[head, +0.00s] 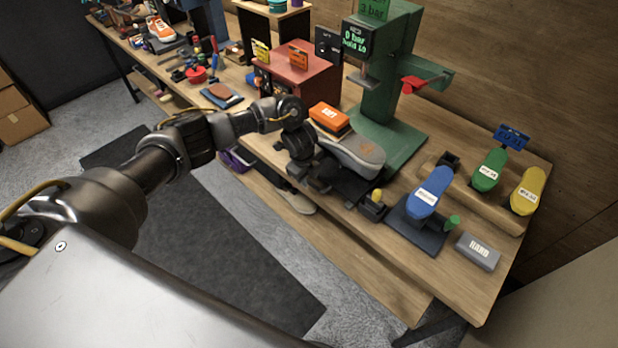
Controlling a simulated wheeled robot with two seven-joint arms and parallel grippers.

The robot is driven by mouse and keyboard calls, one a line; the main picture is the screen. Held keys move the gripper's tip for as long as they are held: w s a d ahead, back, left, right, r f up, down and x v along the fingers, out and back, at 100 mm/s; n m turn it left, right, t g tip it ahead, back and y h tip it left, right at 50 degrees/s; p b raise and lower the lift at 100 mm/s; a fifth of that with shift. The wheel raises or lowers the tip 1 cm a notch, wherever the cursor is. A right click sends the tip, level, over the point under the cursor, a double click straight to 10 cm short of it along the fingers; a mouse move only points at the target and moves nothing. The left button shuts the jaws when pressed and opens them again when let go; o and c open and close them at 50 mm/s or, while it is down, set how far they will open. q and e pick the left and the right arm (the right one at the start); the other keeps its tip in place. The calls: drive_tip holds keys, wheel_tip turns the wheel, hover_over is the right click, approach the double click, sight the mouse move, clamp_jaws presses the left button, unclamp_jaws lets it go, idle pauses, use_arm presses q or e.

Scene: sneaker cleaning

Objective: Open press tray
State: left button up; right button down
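The green press (379,98) stands at the back middle of the bench, with a display on its head and a red lever (412,85) on its right. A dark tray (345,187) sits at the press's front, low on the bench. A grey shoe or sole (355,155) lies over it and hides part of it. My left gripper (316,179) reaches down at the tray's left front end, close to the sole's left end. Its fingers are dark against the dark tray, so contact and finger opening cannot be told. My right gripper is not in view.
An orange block (329,117) lies behind the sole. To the right are a blue sole form (430,192) on a dark plate, green (488,170) and yellow (528,190) forms, and a grey block (478,251). A red box (300,75) stands left of the press.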

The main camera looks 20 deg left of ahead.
use_arm(q)
wheel_tip(320, 180, up, 10)
drive_tip(key=s, duration=0.1)
drive_tip(key=shift+s+a+p, duration=0.3)
drive_tip(key=shift+s+a, duration=0.05)
drive_tip(key=shift+f, duration=0.15)
